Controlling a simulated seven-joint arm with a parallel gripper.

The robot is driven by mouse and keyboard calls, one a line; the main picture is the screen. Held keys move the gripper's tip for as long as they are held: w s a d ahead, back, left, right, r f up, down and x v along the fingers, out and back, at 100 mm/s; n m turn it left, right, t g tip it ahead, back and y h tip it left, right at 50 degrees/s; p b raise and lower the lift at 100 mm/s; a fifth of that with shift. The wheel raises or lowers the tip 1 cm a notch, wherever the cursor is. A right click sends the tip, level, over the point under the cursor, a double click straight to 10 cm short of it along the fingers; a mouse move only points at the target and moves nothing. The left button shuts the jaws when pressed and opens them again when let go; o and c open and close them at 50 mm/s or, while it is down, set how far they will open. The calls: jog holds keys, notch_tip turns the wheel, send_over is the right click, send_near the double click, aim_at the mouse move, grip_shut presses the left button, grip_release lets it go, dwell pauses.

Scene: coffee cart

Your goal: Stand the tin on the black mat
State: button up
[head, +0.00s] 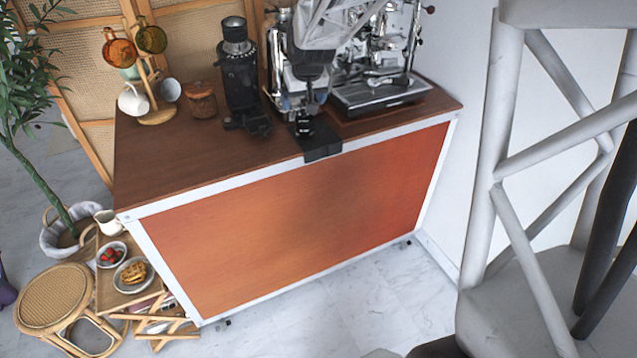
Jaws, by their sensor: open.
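The black mat (324,149) lies at the front edge of the brown counter, partly folded over it. My gripper (303,108) points down just above and behind the mat, with its jaws open. A small dark object (304,128) shows below the fingers at the mat's back part; I cannot tell what it is or whether the fingers touch it. I cannot clearly pick out a tin. A round brown lidded container (201,99) stands upright on the counter, left of the black grinder and well apart from my gripper.
The black grinder (238,75) stands left of my gripper, and the espresso machine (375,75) stands right. A mug tree (153,95) with several mugs is at the counter's left. The counter's front left (165,165) is clear. A stool and low tray table stand on the floor.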

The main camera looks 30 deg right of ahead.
jog(key=s+a+r, duration=0.1)
jog(key=s+a, duration=0.3)
jog(key=s, duration=0.8)
jog(key=s+a+r+g, duration=0.1)
jog(key=s+a, duration=0.3)
jog(key=s, duration=0.7)
jog(key=s+a+r+n, duration=0.1)
jog(key=s+a, duration=0.4)
jog(key=s, duration=0.7)
jog(key=shift+s+r+g, duration=0.3)
jog(key=shift+s+r, duration=0.05)
jog(key=shift+r, duration=0.2)
